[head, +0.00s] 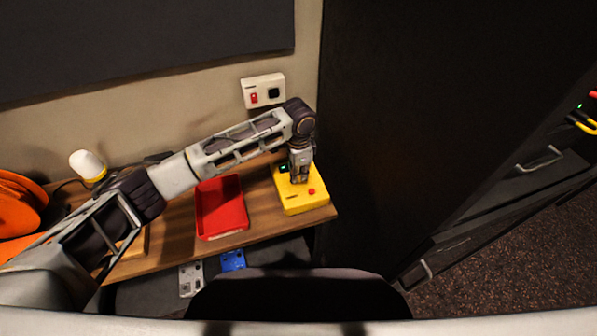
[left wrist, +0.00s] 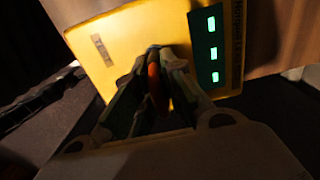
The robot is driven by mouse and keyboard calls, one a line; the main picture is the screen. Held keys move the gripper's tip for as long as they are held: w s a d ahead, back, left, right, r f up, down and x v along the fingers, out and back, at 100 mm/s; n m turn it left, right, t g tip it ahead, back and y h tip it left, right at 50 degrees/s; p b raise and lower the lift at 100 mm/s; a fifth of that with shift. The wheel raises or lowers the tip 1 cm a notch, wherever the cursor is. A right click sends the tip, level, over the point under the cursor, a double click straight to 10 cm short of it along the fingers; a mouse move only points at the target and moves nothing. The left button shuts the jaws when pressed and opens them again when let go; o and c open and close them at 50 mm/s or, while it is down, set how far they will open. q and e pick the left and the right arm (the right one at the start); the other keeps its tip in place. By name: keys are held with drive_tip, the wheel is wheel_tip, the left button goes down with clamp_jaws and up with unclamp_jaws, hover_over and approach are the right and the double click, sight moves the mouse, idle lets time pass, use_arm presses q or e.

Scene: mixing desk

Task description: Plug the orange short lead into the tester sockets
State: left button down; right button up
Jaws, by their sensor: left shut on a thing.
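The yellow tester (head: 304,199) sits on the right end of the wooden desk. My left gripper (head: 299,180) points down over it. In the left wrist view the tester (left wrist: 120,45) shows a dark panel with several green lights. There my left gripper (left wrist: 158,72) is shut on the orange short lead (left wrist: 154,82), right against the tester's face. The fingers hide the lead's ends and the sockets, so I cannot tell whether the plugs are in. My right gripper is not in view.
An empty-looking red tray (head: 222,208) lies left of the tester on the desk (head: 180,225). A white and yellow lamp (head: 88,165) and orange coils (head: 18,205) are at far left. A wall box (head: 263,91) hangs behind. A dark cabinet stands close at right.

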use_arm(q)
drive_tip(key=shift+f, duration=0.15)
drive_tip(key=c, duration=1.4)
unclamp_jaws()
drive_tip(key=shift+r, duration=6)
